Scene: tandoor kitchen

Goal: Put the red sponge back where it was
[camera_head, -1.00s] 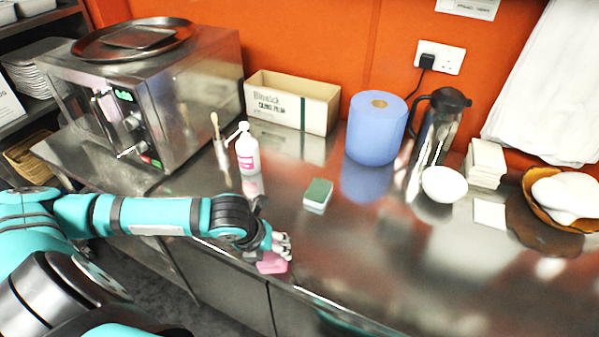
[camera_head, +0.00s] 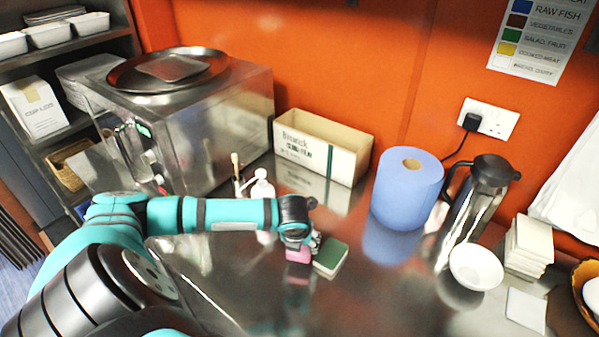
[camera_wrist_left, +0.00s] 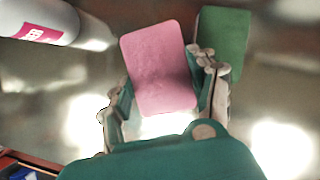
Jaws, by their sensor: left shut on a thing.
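The red sponge looks pink. In the head view the sponge (camera_head: 298,255) is at the fingertips of my left gripper (camera_head: 303,241), just left of the green-topped sponge. In the left wrist view the pink sponge (camera_wrist_left: 158,68) sits between the two fingers of my left gripper (camera_wrist_left: 165,98), which is shut on it. A green-topped sponge (camera_head: 331,258) lies on the steel counter; it also shows right beside the gripper in the left wrist view (camera_wrist_left: 222,45). I cannot tell whether the pink sponge touches the counter. My right gripper is not in view.
A white bottle with a pink label (camera_wrist_left: 45,22) stands close left of the gripper. A cardboard box (camera_head: 322,145), blue paper roll (camera_head: 407,190), steel flask (camera_head: 478,195) and white bowl (camera_head: 476,267) stand on the counter. The microwave (camera_head: 200,120) is at the left. Counter front is clear.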

